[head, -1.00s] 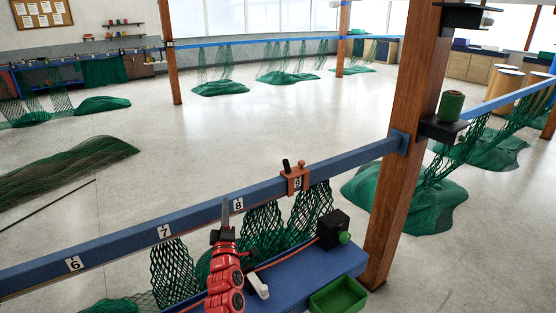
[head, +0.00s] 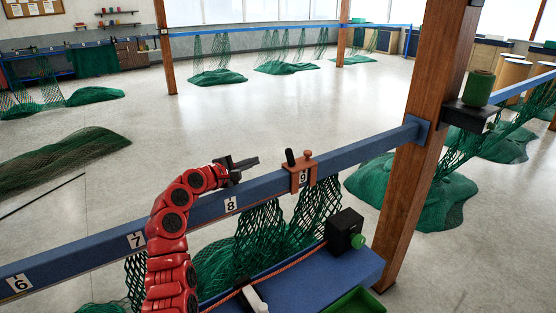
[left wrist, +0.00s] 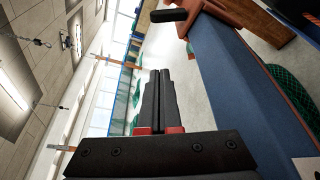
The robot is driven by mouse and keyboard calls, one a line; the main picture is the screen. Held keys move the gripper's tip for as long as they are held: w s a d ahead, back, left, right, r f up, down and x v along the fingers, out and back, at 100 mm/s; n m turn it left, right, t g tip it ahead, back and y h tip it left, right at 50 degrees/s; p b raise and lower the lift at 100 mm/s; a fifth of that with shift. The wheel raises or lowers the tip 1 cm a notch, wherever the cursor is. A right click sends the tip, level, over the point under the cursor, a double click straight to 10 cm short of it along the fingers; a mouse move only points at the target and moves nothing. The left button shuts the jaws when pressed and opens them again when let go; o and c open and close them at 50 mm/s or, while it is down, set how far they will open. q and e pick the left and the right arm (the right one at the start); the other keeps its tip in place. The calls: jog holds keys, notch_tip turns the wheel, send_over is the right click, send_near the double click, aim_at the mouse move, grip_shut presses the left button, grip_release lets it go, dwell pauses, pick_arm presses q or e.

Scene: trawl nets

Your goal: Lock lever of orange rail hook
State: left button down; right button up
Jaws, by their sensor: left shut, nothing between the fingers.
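The orange rail hook (head: 301,174) sits over the blue rail (head: 262,186) at the number 9 label. Its black lever (head: 290,157) stands up, tilted slightly left, beside a small orange knob on the hook's top. My left gripper (head: 257,160) is shut and empty, just above and behind the rail, left of the hook and pointing right at it. A gap remains between its tips and the lever. In the left wrist view the closed fingers (left wrist: 160,75) point up the picture, with the lever (left wrist: 169,15) and part of the hook (left wrist: 222,10) beyond them. My right gripper is out of view.
Green netting (head: 258,235) hangs from the rail. A blue shelf (head: 325,274) in front of it carries a black box (head: 344,230) with a green knob. A wooden post (head: 420,130) stands right of the hook. Open floor lies behind the rail.

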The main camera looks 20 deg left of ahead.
aim_at(290, 157)
pick_arm(q)
jog(key=shift+s+d+r, duration=0.1)
jog(key=shift+s+d, duration=0.05)
jog(key=shift+s, duration=0.1)
jog(key=shift+w, duration=0.1)
jog(key=w+d+p, duration=0.5)
jog(key=w+d, duration=0.1)
jog(key=w, duration=0.1)
jog(key=shift+r+p, duration=0.2)
jog(key=shift+p, duration=0.2)
dwell(0.8)
jog(key=shift+d, duration=0.15)
